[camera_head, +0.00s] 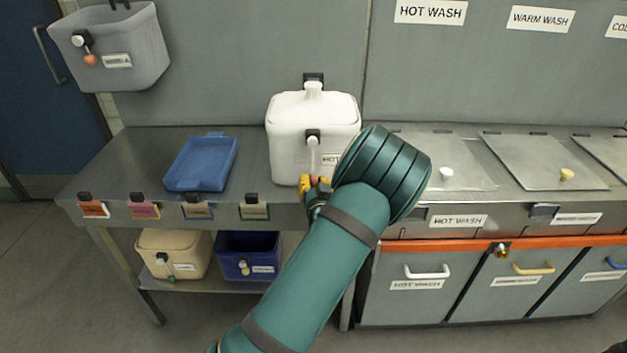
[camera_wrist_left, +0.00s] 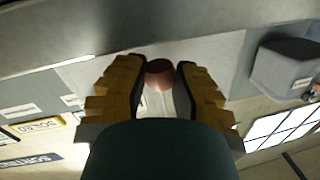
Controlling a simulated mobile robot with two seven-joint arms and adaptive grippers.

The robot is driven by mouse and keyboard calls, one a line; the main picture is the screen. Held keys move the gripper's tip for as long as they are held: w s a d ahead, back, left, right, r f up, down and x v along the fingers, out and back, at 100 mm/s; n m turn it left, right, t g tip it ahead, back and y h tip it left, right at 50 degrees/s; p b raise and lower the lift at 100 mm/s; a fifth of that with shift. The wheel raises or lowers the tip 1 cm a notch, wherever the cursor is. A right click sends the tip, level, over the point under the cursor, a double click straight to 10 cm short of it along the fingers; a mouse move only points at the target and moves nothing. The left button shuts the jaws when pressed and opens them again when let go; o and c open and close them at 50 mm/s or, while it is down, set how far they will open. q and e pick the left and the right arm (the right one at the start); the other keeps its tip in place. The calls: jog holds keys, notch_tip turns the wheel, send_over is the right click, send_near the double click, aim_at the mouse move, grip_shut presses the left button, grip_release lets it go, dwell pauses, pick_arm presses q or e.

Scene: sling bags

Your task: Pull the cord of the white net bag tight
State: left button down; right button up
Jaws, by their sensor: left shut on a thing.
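The white net bag (camera_head: 283,140) hangs upright from a black hook at the back of the steel counter. Its front has a black cord stopper (camera_head: 312,135) and a label partly hidden by my arm. The cord (camera_head: 313,158) runs down from the stopper to my left gripper (camera_head: 314,186), which has yellow fingers and sits low in front of the bag. In the left wrist view, a reddish-brown bead (camera_wrist_left: 159,70) lies between the fingers of the gripper (camera_wrist_left: 160,80), with pale cord beside it. The gripper is shut on this cord end. My right gripper is out of view.
A blue tray (camera_head: 202,163) lies on the counter left of the bag. A grey bag (camera_head: 125,50) hangs at upper left. Beige (camera_head: 173,250) and dark blue (camera_head: 247,262) bags are on the lower shelf. Lidded wash bins (camera_head: 440,165) stand at right.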

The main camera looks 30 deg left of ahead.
pick_arm(q)
jog(key=c, duration=0.6)
grip_release()
jog(key=shift+c, duration=0.2)
jog(key=v, duration=1.2)
jog(key=shift+f, duration=0.1)
